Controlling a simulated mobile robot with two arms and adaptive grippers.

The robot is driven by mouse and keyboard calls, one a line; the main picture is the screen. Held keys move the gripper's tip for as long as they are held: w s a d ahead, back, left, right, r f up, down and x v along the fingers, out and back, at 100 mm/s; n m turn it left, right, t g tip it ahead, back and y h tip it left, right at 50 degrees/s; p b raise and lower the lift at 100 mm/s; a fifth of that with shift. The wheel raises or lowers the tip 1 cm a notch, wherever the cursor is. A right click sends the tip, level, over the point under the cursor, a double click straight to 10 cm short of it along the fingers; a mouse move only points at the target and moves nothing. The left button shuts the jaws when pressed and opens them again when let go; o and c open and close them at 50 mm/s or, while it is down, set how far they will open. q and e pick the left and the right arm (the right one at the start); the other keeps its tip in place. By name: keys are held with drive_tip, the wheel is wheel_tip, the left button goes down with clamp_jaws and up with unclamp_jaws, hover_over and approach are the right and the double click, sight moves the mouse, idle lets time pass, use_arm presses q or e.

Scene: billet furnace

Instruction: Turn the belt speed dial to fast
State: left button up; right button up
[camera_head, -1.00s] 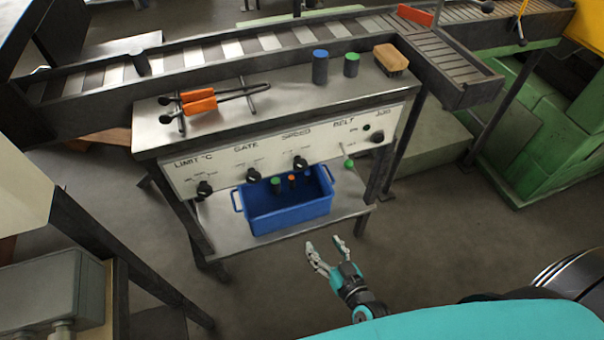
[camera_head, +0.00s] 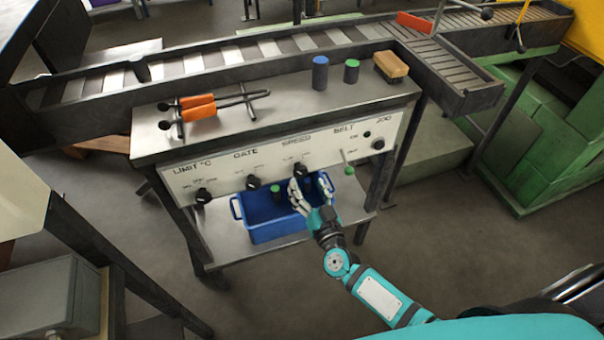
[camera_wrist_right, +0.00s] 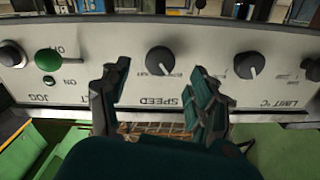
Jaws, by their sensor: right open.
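The speed dial (camera_head: 301,170) is a black knob under the SPEED label on the white front panel (camera_head: 222,178). It also shows in the right wrist view (camera_wrist_right: 160,60), where the lettering is upside down. Its exact setting is too small to read. My right gripper (camera_head: 309,184) is open and empty, just in front of and slightly below the dial. In the right wrist view its two fingers (camera_wrist_right: 157,92) stand apart, with the dial beyond the gap between them, not gripped. My left gripper is out of view.
The gate knob (camera_head: 253,182) and limit knob (camera_head: 203,195) lie left of the dial; the green-tipped belt lever (camera_head: 348,170) and jog button (camera_head: 378,144) lie right. A blue bin (camera_head: 270,235) sits on the shelf below.

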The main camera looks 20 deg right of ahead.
sight(301, 174)
drive_tip(key=w, duration=0.5)
drive_tip(key=shift+a, duration=0.1)
drive_tip(key=shift+s, duration=0.1)
drive_tip(key=c, duration=1.2)
drive_tip(key=shift+o, duration=0.2)
drive_tip(key=shift+m, duration=0.3)
drive_tip(key=m+b, duration=0.1)
drive_tip(key=m, duration=0.5)
drive_tip(key=shift+f+b, duration=0.1)
drive_tip(key=shift+b, duration=0.25)
drive_tip(key=m+b, duration=0.1)
drive_tip(key=m, duration=0.3)
drive_tip(key=shift+m+b, duration=0.45)
drive_tip(key=shift+m, duration=1.25)
